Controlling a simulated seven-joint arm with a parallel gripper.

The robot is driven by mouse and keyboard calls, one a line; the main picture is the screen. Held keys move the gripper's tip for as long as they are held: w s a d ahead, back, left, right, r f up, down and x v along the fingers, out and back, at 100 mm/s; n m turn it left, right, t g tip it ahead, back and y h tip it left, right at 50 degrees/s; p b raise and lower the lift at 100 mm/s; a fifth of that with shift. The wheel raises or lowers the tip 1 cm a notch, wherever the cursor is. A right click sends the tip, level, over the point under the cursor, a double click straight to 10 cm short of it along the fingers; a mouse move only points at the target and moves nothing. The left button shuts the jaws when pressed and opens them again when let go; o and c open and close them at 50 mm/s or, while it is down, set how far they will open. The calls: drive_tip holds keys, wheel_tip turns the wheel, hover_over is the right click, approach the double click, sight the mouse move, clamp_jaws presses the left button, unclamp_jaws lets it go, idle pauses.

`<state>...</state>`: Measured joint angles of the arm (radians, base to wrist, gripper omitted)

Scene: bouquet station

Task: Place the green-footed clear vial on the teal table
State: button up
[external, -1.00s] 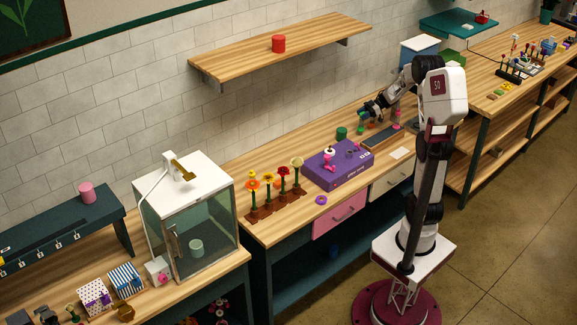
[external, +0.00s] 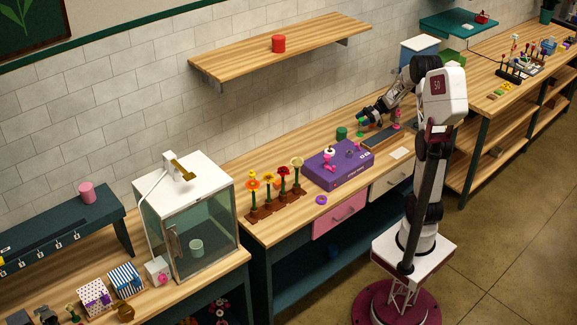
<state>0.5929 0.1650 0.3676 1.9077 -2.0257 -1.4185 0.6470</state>
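A small green-footed piece (external: 361,131), which looks like the vial, stands on the wooden workbench behind the purple box. Its clear part is too small to make out. My gripper (external: 366,118) is low over the bench, right at this piece. I cannot tell whether the fingers touch it or are open or shut. A pink-footed piece (external: 396,125) stands to the right, partly hidden by my arm. A teal surface (external: 458,25), which may be the teal table, is at the upper right by the wall, with a small red object on it.
A purple box (external: 340,170) with pink items on top lies in front of my gripper. A dark green cylinder (external: 342,133) stands to its left. A dark flat tray (external: 381,137) lies to the right. A blue-and-white box (external: 420,47) stands farther back, towards the teal surface.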

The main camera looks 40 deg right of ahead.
drive_tip(key=shift+r, duration=0.1)
drive_tip(key=shift+v, duration=0.9)
drive_tip(key=v, duration=0.3)
drive_tip(key=shift+d+r, duration=0.1)
drive_tip(key=shift+d, duration=0.15)
wheel_tip(320, 180, up, 7)
drive_tip(key=shift+a, duration=0.2)
